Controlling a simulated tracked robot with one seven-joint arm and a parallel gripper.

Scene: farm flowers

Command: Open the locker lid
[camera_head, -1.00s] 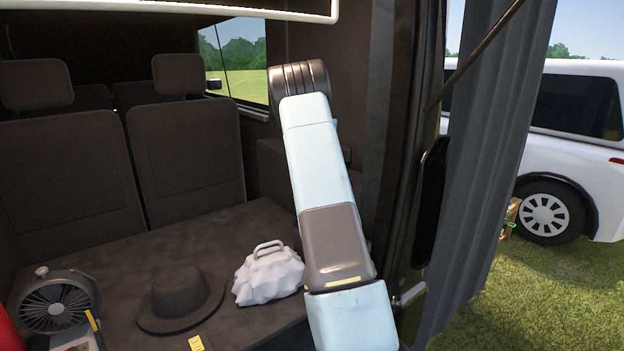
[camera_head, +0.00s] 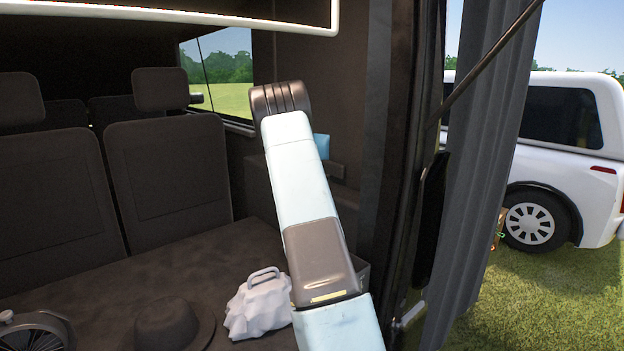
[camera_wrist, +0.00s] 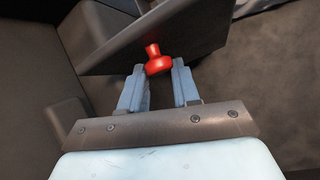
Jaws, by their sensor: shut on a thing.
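In the wrist view, a red knob (camera_wrist: 157,62) sits at the lower edge of a dark flat panel (camera_wrist: 205,28), which looks like the locker lid. The panel stands at a slant to the surfaces around it. My gripper (camera_wrist: 160,72) has its two blue-grey fingers on either side of the knob and is shut on it. In the head view my arm hides most of the locker at the right wall. A small blue part (camera_head: 322,146), likely of my gripper, shows beside the arm. How far the lid is open cannot be told.
A crumpled white bag (camera_head: 258,304) and a dark hat (camera_head: 172,325) lie on the cargo floor (camera_head: 150,280), with a fan (camera_head: 35,330) at the lower left. Dark seats (camera_head: 165,180) stand behind. A grey curtain (camera_head: 480,170) hangs at the right.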

